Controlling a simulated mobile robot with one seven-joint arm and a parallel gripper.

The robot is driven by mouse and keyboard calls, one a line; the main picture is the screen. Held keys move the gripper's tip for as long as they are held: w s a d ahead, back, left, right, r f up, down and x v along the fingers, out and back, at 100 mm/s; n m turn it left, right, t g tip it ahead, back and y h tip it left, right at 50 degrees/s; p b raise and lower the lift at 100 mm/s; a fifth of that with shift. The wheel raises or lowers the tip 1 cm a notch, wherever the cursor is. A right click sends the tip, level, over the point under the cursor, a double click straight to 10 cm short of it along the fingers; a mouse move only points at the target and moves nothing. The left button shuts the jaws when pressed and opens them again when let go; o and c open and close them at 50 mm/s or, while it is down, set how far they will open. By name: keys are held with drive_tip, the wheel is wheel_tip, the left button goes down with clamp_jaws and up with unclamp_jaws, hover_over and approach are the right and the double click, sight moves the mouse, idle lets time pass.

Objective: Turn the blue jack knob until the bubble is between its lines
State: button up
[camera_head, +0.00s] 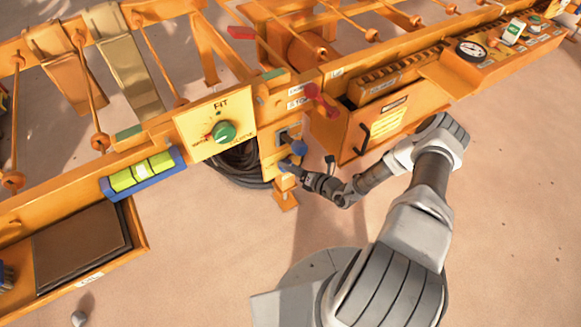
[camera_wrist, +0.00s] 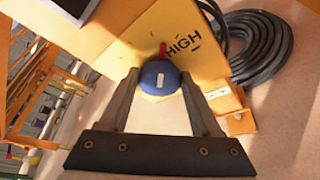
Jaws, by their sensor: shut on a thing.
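The blue jack knob (camera_wrist: 160,77), round with a white mark, sits on a yellow plate with a red pointer and the word HIGH. My gripper (camera_wrist: 158,85) is shut on it, one finger on each side. In the head view my gripper (camera_head: 291,167) reaches the low front of the orange machine, where a bit of blue shows at its tip. The spirit level (camera_head: 142,173), a yellow-green vial in a blue holder, is on the machine's left rail. A pale patch shows near its middle; I cannot tell exactly how the bubble lies against its lines.
An orange cabinet (camera_head: 375,128) stands to the right. The sandy floor in front is mostly clear.

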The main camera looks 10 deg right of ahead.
drive_tip(key=o, duration=1.4)
drive_tip(key=shift+c, duration=0.2)
drive_tip(key=p+v, duration=0.5)
drive_tip(key=v, duration=1.2)
drive_tip(key=shift+s+d, duration=0.15)
drive_tip(key=shift+s, duration=0.1)
